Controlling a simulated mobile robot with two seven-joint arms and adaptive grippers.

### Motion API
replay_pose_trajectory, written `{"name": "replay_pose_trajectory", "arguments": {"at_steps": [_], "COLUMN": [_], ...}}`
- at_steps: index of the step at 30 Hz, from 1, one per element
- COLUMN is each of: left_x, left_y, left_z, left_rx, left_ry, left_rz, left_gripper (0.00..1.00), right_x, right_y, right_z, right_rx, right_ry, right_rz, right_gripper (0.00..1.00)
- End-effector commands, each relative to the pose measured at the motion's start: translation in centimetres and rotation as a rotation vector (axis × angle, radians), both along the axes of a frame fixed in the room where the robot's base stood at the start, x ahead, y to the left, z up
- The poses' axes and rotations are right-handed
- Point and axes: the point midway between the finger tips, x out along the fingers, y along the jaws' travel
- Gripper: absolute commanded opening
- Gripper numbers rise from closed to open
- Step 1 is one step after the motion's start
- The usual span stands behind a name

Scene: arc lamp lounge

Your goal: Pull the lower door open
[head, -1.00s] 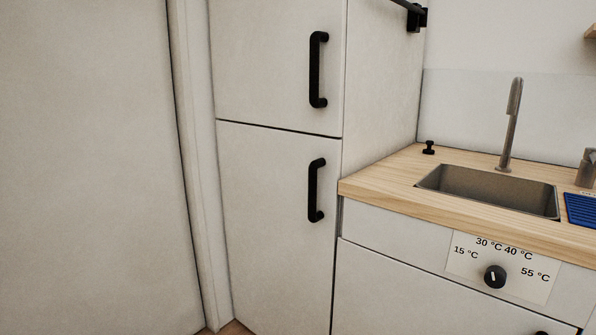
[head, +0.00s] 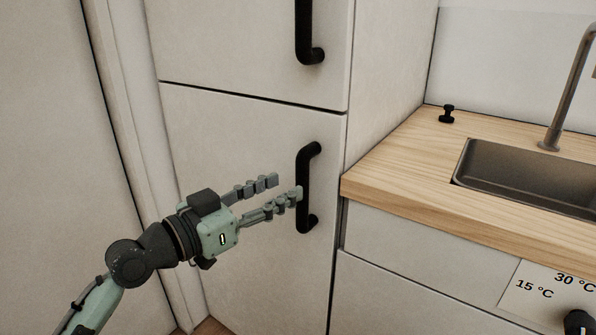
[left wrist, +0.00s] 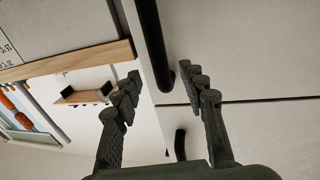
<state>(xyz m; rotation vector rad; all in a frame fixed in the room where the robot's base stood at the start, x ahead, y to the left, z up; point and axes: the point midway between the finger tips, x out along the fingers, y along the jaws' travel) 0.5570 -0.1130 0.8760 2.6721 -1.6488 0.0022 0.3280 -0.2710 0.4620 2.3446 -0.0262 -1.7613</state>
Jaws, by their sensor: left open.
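The lower door (head: 225,140) is a pale cabinet front, flush and shut below a thin seam. Its black vertical bar handle (head: 306,172) is near the door's right edge. My left gripper (head: 285,187) is open, its fingertips close to the handle's left side at mid-height. In the left wrist view the lower handle (left wrist: 150,40) appears between the spread fingertips (left wrist: 160,72). I cannot tell whether either finger touches it. The handle is not gripped. My right gripper is in neither view.
The upper door (head: 230,45) is shut, with its own black handle (head: 305,30). A wooden countertop (head: 400,175) with a sink (head: 515,175) stands to the right, its edge near the lower handle. A pale wall panel (head: 60,130) is on the left.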

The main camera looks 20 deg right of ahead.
Motion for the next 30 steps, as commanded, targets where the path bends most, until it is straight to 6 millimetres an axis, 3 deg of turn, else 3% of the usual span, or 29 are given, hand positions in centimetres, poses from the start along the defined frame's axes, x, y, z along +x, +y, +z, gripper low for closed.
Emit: {"name": "replay_pose_trajectory", "arguments": {"at_steps": [10,22,30], "left_x": [2.4,2.8,2.8], "left_y": [-4.7,-5.5,-5.5], "left_z": [0.1,0.0,0.0], "left_rx": [0.0,0.002,0.002], "left_ry": [0.0,0.0,0.0], "left_rz": [0.0,0.001,0.001], "left_gripper": [0.42,0.42,0.08], "right_x": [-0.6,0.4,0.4], "right_y": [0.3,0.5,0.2], "right_z": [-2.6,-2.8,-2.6], "right_rx": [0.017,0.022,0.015], "right_ry": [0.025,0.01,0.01], "right_rz": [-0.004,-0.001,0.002], "right_gripper": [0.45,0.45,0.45]}}
